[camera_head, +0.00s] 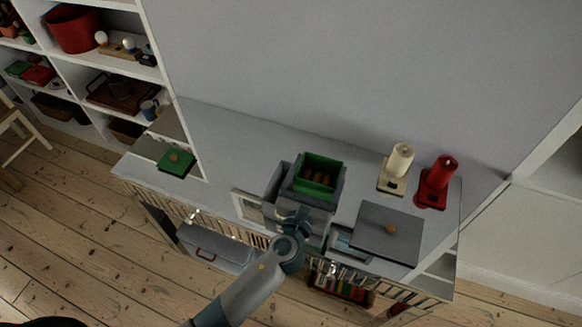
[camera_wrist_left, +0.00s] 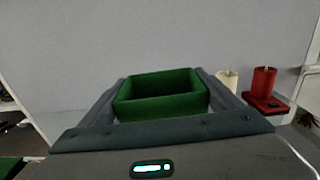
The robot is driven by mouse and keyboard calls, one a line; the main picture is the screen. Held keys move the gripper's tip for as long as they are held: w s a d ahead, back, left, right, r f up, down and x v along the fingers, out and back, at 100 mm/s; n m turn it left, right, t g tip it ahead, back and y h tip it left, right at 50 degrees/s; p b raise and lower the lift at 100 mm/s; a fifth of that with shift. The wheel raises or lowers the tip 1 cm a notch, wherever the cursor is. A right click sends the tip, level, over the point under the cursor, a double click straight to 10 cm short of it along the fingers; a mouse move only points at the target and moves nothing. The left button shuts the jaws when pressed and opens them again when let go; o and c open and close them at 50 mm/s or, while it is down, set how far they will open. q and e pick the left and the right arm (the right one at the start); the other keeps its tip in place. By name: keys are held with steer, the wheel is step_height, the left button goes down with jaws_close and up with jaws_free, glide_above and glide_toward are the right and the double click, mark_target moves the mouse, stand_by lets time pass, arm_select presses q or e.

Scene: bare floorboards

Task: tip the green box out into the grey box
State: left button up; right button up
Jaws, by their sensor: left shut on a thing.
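The green box (camera_head: 318,163) is open at the top and holds several brown items. It looks about upright. My left gripper (camera_head: 317,184) is shut on it, one finger on each side. In the left wrist view the green box (camera_wrist_left: 160,105) sits between the two dark fingers, and its contents are hidden there. What looks like the grey box (camera_head: 273,183) shows on the counter, beyond my gripper to the left; most of it is hidden by the green box and my gripper. I cannot tell whether they touch. My right gripper is not in view.
A grey lid with a knob (camera_head: 374,239) lies right of my gripper. A green lid (camera_head: 175,163) lies at the counter's left end. A cream candle (camera_head: 400,160) and a red candle (camera_head: 443,172) stand at the back right. The counter (camera_head: 230,147) is clear between green lid and boxes.

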arm_select(q)
steer(key=shift+w+d, duration=0.1)
steer(key=shift+d, duration=0.5)
steer(key=shift+r, duration=0.1)
